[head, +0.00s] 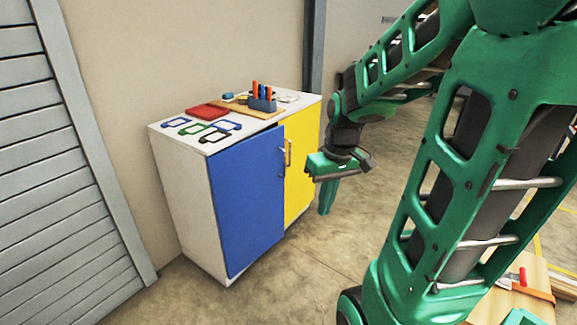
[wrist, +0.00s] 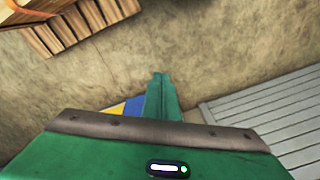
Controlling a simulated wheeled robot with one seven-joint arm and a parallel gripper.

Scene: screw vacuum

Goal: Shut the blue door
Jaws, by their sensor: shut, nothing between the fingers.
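The blue door (head: 246,203) is the left front door of a white cabinet (head: 182,205). It looks slightly ajar, its right edge standing a little forward of the yellow door (head: 299,178). A handle (head: 281,161) shows near its upper right edge. My gripper (head: 325,212) is shut and empty, pointing down in front of the yellow door's right side, apart from both doors. In the wrist view my shut fingers (wrist: 160,76) point over the floor, and only a small blue and yellow patch of the cabinet shows beside them.
On the cabinet top lie several coloured frames (head: 205,131), a red flat item (head: 207,111) and a board with a tool holder (head: 262,104). A wall stands behind and a grey slatted shutter (head: 55,170) at left. The floor (head: 290,285) before the cabinet is clear. A wooden surface (head: 540,275) is at lower right.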

